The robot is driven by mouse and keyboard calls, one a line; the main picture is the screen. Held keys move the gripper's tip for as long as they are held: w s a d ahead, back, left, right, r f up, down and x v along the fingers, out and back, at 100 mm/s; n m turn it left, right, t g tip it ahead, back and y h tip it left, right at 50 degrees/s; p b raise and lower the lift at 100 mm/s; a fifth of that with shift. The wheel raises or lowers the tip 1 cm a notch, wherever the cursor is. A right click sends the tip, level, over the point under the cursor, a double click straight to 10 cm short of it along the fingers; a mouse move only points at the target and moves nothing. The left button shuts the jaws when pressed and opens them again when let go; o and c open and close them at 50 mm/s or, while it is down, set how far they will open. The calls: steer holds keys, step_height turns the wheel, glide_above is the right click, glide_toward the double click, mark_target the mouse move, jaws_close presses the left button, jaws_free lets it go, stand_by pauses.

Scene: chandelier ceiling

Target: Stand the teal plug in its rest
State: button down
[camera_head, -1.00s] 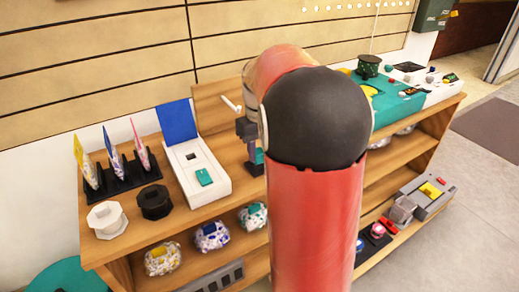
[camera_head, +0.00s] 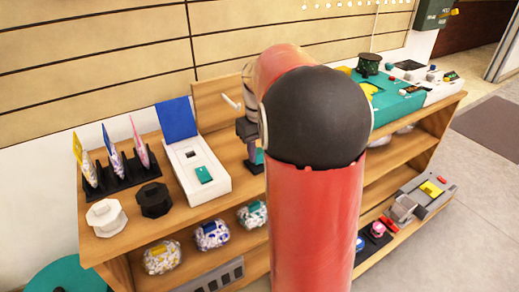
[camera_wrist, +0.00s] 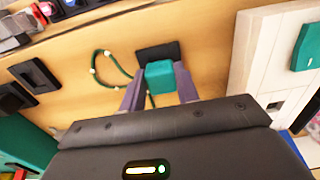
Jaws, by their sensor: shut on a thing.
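The teal plug (camera_wrist: 160,77) is between the two grey fingers of my gripper (camera_wrist: 160,90) in the wrist view, and the gripper is shut on it. In the head view, my gripper (camera_head: 249,135) is over the wooden top beside the white box, with a bit of the teal plug (camera_head: 259,156) below it. A dark rectangular piece (camera_wrist: 157,50), perhaps the rest, lies on the wood just beyond the plug in the wrist view. The plug partly covers it, and I cannot tell whether they touch. A dark green cord (camera_wrist: 103,53) with pale beads loops beside the plug.
A white box (camera_head: 196,171) with a raised blue lid stands left of my gripper. Further left are a black rack (camera_head: 122,175) with upright packets, a black knob piece (camera_head: 154,200) and a white one (camera_head: 106,217). A teal console (camera_head: 396,103) stands to the right.

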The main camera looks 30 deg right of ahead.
steer(key=shift+f, duration=0.4)
stand_by(0.4)
steer(key=c, duration=0.9)
jaws_free()
steer(key=shift+c, duration=1.4)
steer(key=shift+r+p, duration=0.8)
steer(key=shift+r, duration=3.75)
